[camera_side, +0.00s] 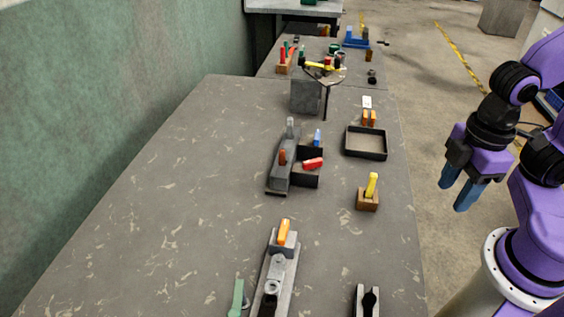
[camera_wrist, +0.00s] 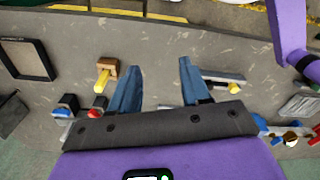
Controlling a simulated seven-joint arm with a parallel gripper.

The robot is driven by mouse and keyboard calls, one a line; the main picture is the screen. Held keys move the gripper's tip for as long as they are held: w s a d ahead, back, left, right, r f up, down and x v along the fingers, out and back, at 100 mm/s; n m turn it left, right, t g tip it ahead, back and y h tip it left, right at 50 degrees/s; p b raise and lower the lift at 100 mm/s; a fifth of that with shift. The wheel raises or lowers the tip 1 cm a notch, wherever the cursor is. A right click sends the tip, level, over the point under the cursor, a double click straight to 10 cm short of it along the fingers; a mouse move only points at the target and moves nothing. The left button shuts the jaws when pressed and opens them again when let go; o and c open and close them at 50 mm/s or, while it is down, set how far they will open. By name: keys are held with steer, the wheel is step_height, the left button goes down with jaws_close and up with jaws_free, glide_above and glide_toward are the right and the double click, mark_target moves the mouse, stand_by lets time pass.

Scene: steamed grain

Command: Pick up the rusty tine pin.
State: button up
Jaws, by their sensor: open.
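A small rust-red pin (camera_side: 282,157) stands upright in a long grey fixture (camera_side: 279,178) in the middle of the table. It is the closest match to the rusty tine pin, but I cannot be certain. A brighter red piece (camera_side: 313,163) lies tilted in a dark holder beside it, with a blue piece (camera_side: 317,137) behind. My gripper (camera_side: 456,190) is open and empty, apart from every object, to the right of the table in the side view. Its blue fingers (camera_wrist: 160,65) are spread in the wrist view, with bare surface between them. I cannot pick out the rust-red pin there.
A yellow pin (camera_side: 372,184) stands in a wooden block (camera_side: 367,204) near the right edge. A black-rimmed tray (camera_side: 366,155) lies behind it. An orange-topped grey fixture (camera_side: 272,290) and a dark clamp-like part (camera_side: 367,301) are in front. The table's left side is clear.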

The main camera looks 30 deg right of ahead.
steer(key=shift+w+a, duration=0.1)
step_height(320, 180, up, 5)
steer(key=m, duration=0.4)
glide_above(282, 150)
step_height(282, 150, down, 17)
jaws_close()
